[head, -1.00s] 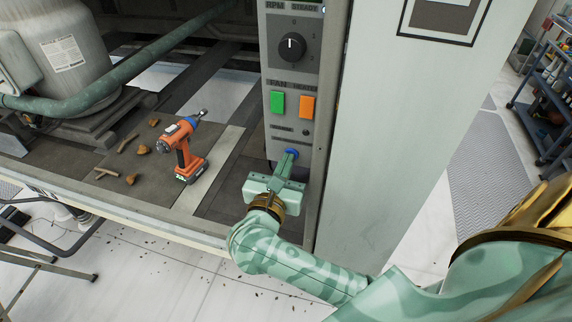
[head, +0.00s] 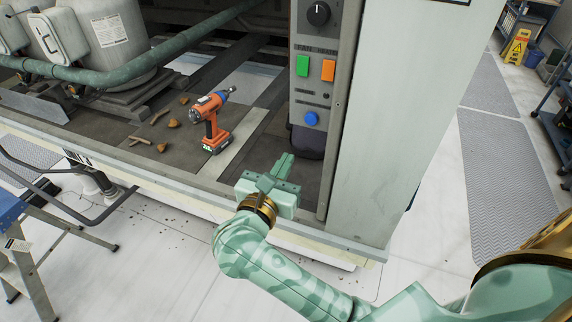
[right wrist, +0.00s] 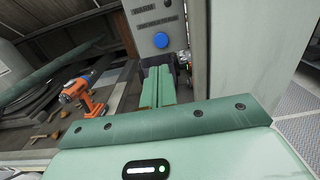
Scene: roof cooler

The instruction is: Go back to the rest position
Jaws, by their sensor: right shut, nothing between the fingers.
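My right gripper (head: 284,164) is shut and empty in the head view, in front of the cooler opening and below the control panel (head: 315,75). It also shows in the right wrist view (right wrist: 158,88), its fingers together. The blue button (head: 311,118) on the panel is in full view, apart from the fingertips; it also shows in the right wrist view (right wrist: 160,40). Above it are a green button (head: 303,66), an orange button (head: 329,70) and a black knob (head: 318,13). My left gripper is not in view.
An orange drill (head: 211,122) stands on the cooler's floor, with several small brown pieces (head: 173,123) to its left. A green pipe (head: 150,58) runs behind. A stepladder (head: 22,260) stands at lower left. A grey cabinet wall (head: 395,120) rises right of the panel.

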